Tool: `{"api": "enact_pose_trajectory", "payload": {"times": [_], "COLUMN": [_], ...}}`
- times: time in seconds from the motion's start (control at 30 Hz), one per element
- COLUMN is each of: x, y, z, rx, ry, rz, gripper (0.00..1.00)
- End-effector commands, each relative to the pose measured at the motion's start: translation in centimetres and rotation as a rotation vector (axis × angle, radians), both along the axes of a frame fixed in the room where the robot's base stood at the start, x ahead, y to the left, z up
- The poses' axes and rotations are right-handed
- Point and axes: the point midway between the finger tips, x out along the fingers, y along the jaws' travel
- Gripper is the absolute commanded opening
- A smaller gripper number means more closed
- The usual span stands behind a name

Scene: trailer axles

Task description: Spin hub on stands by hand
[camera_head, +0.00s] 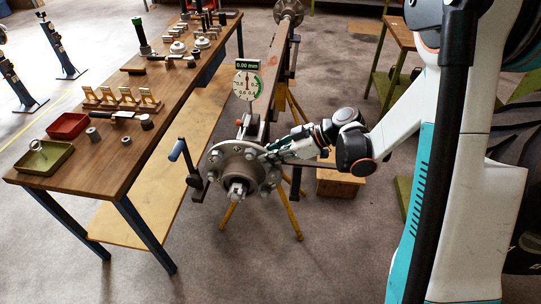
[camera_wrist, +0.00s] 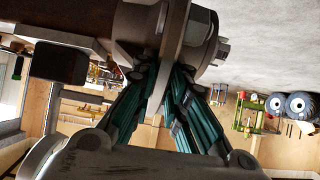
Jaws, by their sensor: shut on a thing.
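The hub (camera_head: 234,172) is a round grey metal flange with several studs, at the near end of the axle (camera_head: 274,70), which rests on yellow-legged stands (camera_head: 292,212). My gripper (camera_head: 268,154) reaches in from the right and is shut on the rim of the hub at its upper right. In the wrist view my gripper (camera_wrist: 163,85) has its dark green fingers on both sides of the hub's edge (camera_wrist: 170,50). The inner finger pads are partly hidden by the flange.
A dial gauge (camera_head: 247,84) reading 0.00 mm stands above the hub. A crank handle (camera_head: 178,151) sticks out left of the hub. The wooden workbench (camera_head: 85,180) on the left holds trays and small parts. A wooden box (camera_head: 340,184) stands on the floor behind my forearm.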

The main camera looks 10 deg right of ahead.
Motion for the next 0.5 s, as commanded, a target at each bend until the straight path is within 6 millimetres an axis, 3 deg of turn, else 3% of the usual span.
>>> {"api": "enact_pose_trajectory", "payload": {"times": [0.17, 0.2, 0.5], "x": [-0.03, -0.03, -0.02], "y": [-0.05, -0.05, -0.02], "z": [-0.07, -0.07, -0.03], "rx": [-0.003, -0.003, -0.002], "ry": [0.001, 0.001, 0.001], "rz": [0.0, 0.0, 0.0], "gripper": [0.0, 0.22, 0.22]}}
